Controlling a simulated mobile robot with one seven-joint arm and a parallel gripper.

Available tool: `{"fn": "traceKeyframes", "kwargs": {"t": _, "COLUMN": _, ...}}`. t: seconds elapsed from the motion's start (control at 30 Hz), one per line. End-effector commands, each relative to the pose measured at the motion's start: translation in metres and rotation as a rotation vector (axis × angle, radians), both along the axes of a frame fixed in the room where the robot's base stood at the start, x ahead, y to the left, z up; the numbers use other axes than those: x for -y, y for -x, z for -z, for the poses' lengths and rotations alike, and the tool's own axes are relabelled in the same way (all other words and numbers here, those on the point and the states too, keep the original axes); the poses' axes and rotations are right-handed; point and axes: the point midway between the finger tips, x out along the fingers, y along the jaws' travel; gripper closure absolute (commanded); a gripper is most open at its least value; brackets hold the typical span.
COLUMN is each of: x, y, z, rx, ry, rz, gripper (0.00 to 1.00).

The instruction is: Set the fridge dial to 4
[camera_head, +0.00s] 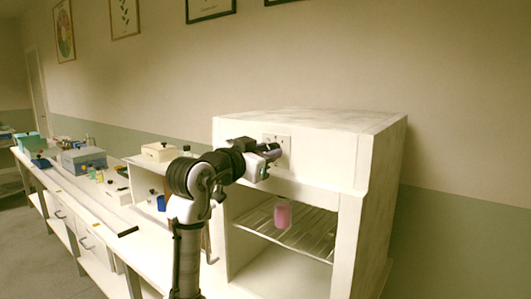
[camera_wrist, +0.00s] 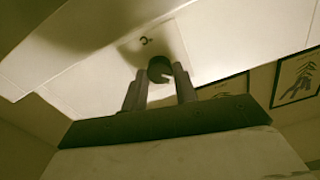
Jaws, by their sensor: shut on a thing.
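The fridge (camera_head: 380,150) is a white box with an open front on the right in the head view. A small square dial plate (camera_head: 286,141) is on its upper front. My gripper (camera_head: 275,151) reaches to this plate and hides most of the dial there. In the wrist view the dark round dial (camera_wrist: 158,68) with a pale notch at its right sits between the two fingertips of my gripper (camera_wrist: 160,82), which is shut on it. One dark mark, perhaps a 3, shows on the plate above the dial; other marks are hidden or too faint to read.
A pink container (camera_head: 283,214) is at the wire shelf (camera_head: 310,242) inside the fridge, below my gripper. A long white bench (camera_head: 75,190) with boxes and small bottles runs to the left. A blue-grey box (camera_head: 84,160) stands on it.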

Motion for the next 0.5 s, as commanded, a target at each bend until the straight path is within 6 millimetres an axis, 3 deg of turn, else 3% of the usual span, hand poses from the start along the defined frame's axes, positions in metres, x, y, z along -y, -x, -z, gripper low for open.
{"fn": "traceKeyframes", "kwargs": {"t": 0.5, "x": -0.0001, "y": 0.0004, "z": 0.0025, "rx": 0.172, "ry": -0.236, "rz": 0.0, "gripper": 0.94}}
